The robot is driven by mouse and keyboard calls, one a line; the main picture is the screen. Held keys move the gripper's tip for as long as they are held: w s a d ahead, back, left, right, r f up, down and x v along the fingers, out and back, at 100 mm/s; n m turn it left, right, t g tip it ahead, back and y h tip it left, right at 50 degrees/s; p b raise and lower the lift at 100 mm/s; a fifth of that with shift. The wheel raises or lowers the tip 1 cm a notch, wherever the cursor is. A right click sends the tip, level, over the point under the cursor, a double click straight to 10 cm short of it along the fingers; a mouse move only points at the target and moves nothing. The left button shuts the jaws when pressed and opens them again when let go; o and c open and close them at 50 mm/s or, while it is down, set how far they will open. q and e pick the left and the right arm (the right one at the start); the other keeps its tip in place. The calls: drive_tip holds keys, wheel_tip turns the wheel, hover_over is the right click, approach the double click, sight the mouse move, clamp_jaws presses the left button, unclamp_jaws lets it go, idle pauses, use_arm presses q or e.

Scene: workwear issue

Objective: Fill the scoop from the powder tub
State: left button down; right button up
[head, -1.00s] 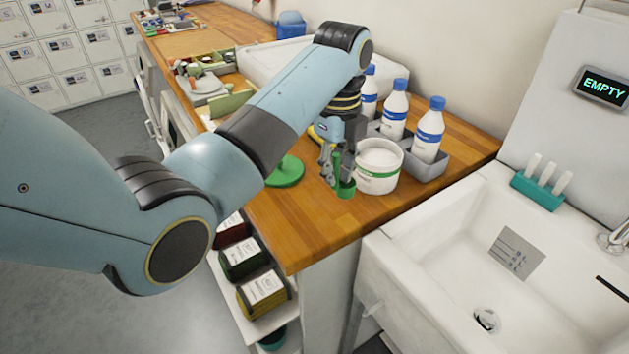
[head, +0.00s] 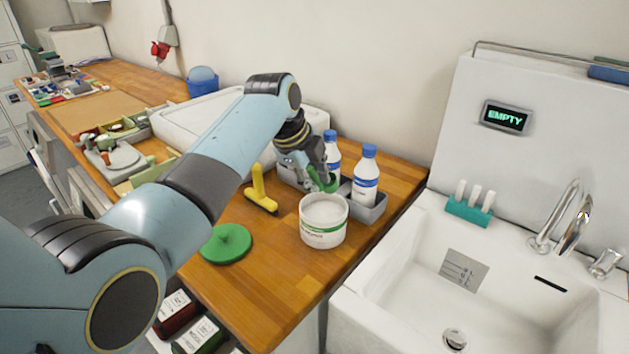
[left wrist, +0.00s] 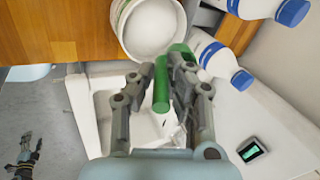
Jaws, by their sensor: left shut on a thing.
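The powder tub (head: 323,235) is white with a green band and stands open on the wooden counter. Pale powder shows inside it, and in the left wrist view the tub (left wrist: 122,20) is at the top. My left gripper (head: 312,172) is shut on the green scoop (head: 326,183), above the tub's back rim. In the left wrist view the scoop's green handle (left wrist: 161,88) stands between the fingers (left wrist: 168,75). The scoop's inside is hidden. A small dark gripper, seemingly my right one (left wrist: 28,150), shows low at the left there; its jaws are unclear.
Blue-capped bottles (head: 366,178) stand in a grey tray (head: 376,208) just right of the tub. A green lid (head: 226,246) and a yellow tool (head: 260,192) lie to the left. A white sink (head: 400,262) is at the right. The counter in front of the tub is bare.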

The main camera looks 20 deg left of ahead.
use_arm(q)
wheel_tip(320, 180, down, 6)
drive_tip(key=s+a+t+b, duration=0.1)
drive_tip(key=b, duration=0.2)
drive_tip(key=shift+s+t+h+b, duration=0.15)
drive_tip(key=shift+t+h+b, duration=0.15)
drive_tip(key=shift+t+b, duration=0.1)
use_arm(e)
drive_tip(key=shift+s+d+f, duration=0.15)
drive_tip(key=shift+f, duration=1.4)
use_arm(q)
drive_tip(key=shift+a+f, duration=0.1)
drive_tip(key=shift+f, duration=0.35)
use_arm(e)
drive_tip(key=shift+a+f, duration=0.3)
use_arm(q)
drive_tip(key=shift+f+b, duration=0.3)
drive_tip(key=shift+b, duration=0.1)
use_arm(e)
drive_tip(key=shift+d+f, duration=0.15)
drive_tip(key=shift+d, duration=0.15)
